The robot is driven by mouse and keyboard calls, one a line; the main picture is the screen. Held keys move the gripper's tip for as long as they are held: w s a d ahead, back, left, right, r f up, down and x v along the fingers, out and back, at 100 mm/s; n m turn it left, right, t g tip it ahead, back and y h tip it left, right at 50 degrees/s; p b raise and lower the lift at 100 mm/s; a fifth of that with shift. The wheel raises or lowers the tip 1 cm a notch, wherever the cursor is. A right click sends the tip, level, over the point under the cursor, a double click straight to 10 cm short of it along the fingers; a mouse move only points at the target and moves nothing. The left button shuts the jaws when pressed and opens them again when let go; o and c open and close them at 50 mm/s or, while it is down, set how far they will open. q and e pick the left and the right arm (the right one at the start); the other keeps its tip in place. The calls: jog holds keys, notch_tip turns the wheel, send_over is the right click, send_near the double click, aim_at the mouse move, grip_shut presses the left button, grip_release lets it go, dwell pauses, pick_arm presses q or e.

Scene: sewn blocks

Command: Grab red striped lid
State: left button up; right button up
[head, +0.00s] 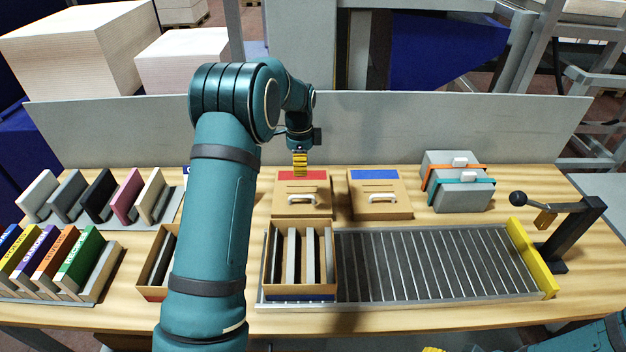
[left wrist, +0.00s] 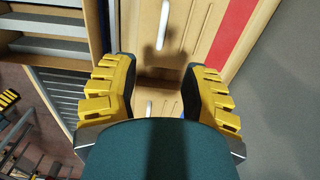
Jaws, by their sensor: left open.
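The red striped lid (head: 302,205) is tan with a red band along its far edge and a white handle. It lies flat on the table behind the conveyor. My left gripper (head: 300,168) hangs over its far edge, pointing down, open and empty. In the left wrist view, the red striped lid (left wrist: 205,25) shows at the top, beyond the spread yellow fingers of the left gripper (left wrist: 157,75). A similar blue striped lid (head: 378,205) lies just to its right. Of my right gripper, only a yellow bit (head: 434,349) shows at the bottom edge; its jaws are hidden.
An open box with dividers (head: 268,270) stands on the roller conveyor (head: 430,262). Another open box (head: 158,262) is partly behind my left arm. Grey strapped blocks (head: 460,200) and a lever stand (head: 580,235) are to the right. Book-like blocks fill the left. A grey panel (head: 420,130) stands behind.

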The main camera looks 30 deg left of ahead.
pick_arm(q)
send_over(302, 197)
notch_tip(302, 197, down, 8)
jog(key=shift+r, duration=0.25)
jog(key=shift+w+a+f+p, duration=0.1)
jog(key=shift+f+p, duration=0.05)
jog(key=shift+f, duration=1.4)
jog(key=shift+w+a+f+p, duration=0.1)
jog(key=shift+f+p, duration=0.05)
jog(key=shift+f, duration=1.35)
grip_shut()
